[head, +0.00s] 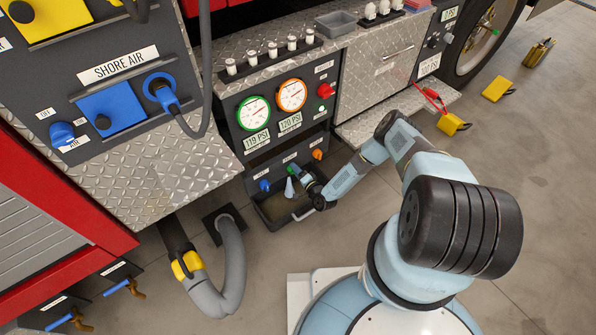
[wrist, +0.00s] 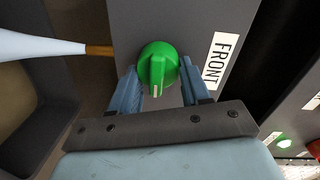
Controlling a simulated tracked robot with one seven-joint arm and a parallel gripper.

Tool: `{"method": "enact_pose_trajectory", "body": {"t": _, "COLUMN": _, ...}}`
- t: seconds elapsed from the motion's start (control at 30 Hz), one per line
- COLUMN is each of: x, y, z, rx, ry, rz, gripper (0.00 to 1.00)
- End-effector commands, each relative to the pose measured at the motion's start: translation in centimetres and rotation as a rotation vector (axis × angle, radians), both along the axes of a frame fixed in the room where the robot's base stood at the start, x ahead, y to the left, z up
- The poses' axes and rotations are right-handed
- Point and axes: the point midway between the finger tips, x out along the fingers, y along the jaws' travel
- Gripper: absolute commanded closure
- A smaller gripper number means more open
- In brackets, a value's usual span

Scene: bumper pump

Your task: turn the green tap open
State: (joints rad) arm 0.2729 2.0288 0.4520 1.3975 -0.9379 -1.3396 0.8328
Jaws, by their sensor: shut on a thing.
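The green tap (wrist: 158,66) is a round knob with a raised grip bar on a dark grey panel, left of a label reading FRONT. In the wrist view the bar runs roughly up and down the picture, its white mark at the lower end. My gripper (wrist: 163,82) is shut on the tap, one blue finger on each side. The exact contact is partly hidden. In the head view my gripper (head: 300,180) is at the low panel under the gauges, and the tap (head: 290,169) shows only as a small green spot.
A pale nozzle (wrist: 45,46) with a brown tip lies left of the tap. A dark tray (head: 270,207) stands below the panel. Blue (head: 264,185) and orange (head: 318,154) knobs flank the tap. A thick grey hose (head: 232,265) is to the left.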

Motion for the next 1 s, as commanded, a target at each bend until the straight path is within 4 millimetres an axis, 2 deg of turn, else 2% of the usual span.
{"method": "enact_pose_trajectory", "body": {"t": 0.2, "x": -0.1, "y": -0.3, "z": -0.3, "rx": -0.006, "ry": 0.006, "rz": -0.004, "gripper": 0.84}}
{"method": "enact_pose_trajectory", "body": {"t": 0.23, "x": -0.1, "y": -0.3, "z": -0.3, "rx": -0.006, "ry": 0.006, "rz": -0.004, "gripper": 0.51}}
{"method": "enact_pose_trajectory", "body": {"t": 0.47, "x": -0.1, "y": -0.1, "z": -0.2, "rx": -0.003, "ry": 0.005, "rz": -0.001, "gripper": 0.29}}
{"method": "enact_pose_trajectory", "body": {"t": 0.77, "x": -0.3, "y": -0.1, "z": -0.1, "rx": -0.002, "ry": 0.004, "rz": 0.001, "gripper": 0.28}}
{"method": "enact_pose_trajectory", "body": {"t": 0.87, "x": -0.9, "y": -0.6, "z": -0.1, "rx": -0.001, "ry": 0.003, "rz": 0.0, "gripper": 0.28}}
{"method": "enact_pose_trajectory", "body": {"t": 1.0, "x": -2.7, "y": -1.8, "z": 0.0, "rx": -0.002, "ry": 0.006, "rz": -0.001, "gripper": 0.28}}
